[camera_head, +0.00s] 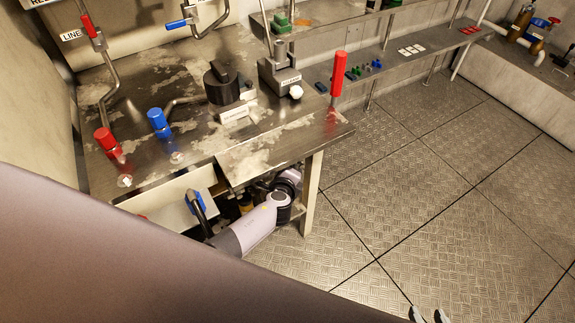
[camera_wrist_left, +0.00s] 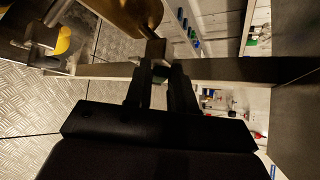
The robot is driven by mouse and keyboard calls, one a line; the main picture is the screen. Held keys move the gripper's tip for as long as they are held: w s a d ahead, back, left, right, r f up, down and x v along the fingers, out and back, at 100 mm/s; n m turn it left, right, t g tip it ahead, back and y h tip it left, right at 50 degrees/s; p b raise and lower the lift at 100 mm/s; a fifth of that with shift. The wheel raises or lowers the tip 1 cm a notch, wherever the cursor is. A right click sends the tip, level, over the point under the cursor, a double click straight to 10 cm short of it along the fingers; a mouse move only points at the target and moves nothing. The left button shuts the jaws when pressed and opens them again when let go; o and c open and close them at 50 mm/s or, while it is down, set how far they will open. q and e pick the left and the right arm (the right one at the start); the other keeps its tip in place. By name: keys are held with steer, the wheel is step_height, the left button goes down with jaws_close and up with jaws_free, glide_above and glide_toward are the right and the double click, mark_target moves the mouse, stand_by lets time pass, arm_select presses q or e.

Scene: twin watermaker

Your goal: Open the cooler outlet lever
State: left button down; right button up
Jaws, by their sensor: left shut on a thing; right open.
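In the left wrist view my left gripper (camera_wrist_left: 160,72) is shut on a small brown-grey block, which looks like the end of the cooler outlet lever (camera_wrist_left: 155,49). No label on it can be read. A rounded brass-brown body (camera_wrist_left: 135,14) is right beside it. In the head view my left arm reaches under the steel bench, and its gripper and the lever are hidden there. Two fingertips of my right gripper (camera_head: 428,315) show at the bottom edge of the head view, apart and empty, over the floor.
The steel bench (camera_head: 240,165) carries red and blue valve handles, a black knob and an upright red lever (camera_head: 338,75). A blue-handled lever (camera_head: 195,202) sits below its front edge. A bench leg (camera_head: 312,190) stands near my left arm. The floor at right is clear.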

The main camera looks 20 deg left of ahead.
stand_by(0.3)
arm_select(q)
steer(key=c, duration=1)
jaws_free()
steer(key=shift+c, duration=0.2)
steer(key=p+v, duration=0.4)
steer(key=v, duration=0.3)
steer(key=shift+p, duration=0.3)
